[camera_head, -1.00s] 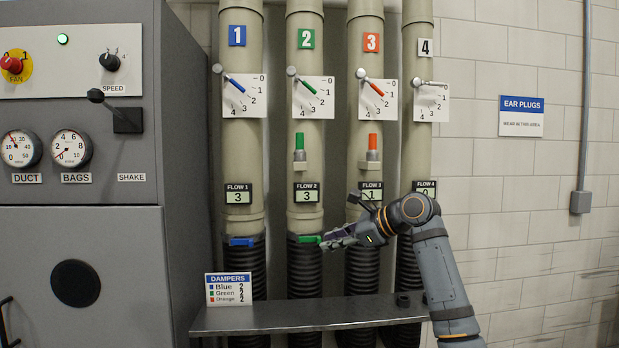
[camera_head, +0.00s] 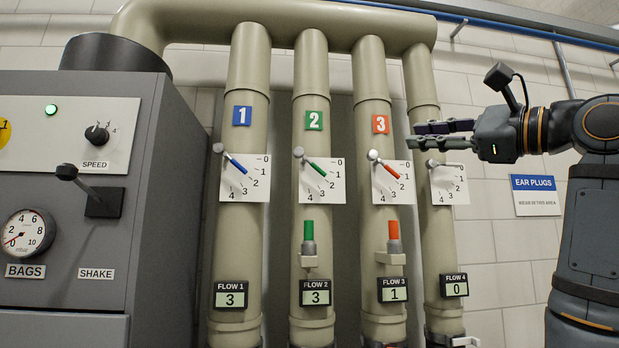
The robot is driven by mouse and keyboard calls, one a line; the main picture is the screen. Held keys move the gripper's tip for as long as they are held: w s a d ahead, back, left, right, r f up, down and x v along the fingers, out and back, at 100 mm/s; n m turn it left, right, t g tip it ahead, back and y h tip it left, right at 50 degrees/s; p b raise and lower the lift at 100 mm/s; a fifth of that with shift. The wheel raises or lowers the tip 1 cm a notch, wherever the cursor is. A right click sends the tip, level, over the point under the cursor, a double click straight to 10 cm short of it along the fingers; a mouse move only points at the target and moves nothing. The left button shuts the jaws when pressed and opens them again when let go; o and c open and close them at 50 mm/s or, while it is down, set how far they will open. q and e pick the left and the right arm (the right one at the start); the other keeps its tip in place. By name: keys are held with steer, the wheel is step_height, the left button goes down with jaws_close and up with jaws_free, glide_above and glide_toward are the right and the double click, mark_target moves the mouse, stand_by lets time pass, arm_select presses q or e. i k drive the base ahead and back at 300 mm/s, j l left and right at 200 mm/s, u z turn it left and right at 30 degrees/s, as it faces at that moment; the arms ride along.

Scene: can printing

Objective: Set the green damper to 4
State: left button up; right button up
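The green damper lever (camera_head: 317,169) is on pipe 2, the pipe with the green 2 sign (camera_head: 313,121). It slants down to the right from its knob, pointing near the 2 on its white dial (camera_head: 334,193). My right gripper (camera_head: 414,136) is to the right of it, in front of pipe 4 and above that pipe's dial. Its fingers point left, with a narrow gap between them and nothing held. It is apart from the green lever and hides the number 4 sign. My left gripper is not in view.
The orange lever (camera_head: 390,170) on pipe 3 stands between my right gripper and the green lever. The blue lever (camera_head: 236,164) is on pipe 1. Upright green (camera_head: 308,230) and orange (camera_head: 393,230) handles sit below the dials. A grey machine (camera_head: 60,200) stands at left.

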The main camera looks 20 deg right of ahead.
mark_target(298, 152)
steer(key=i, duration=1.05)
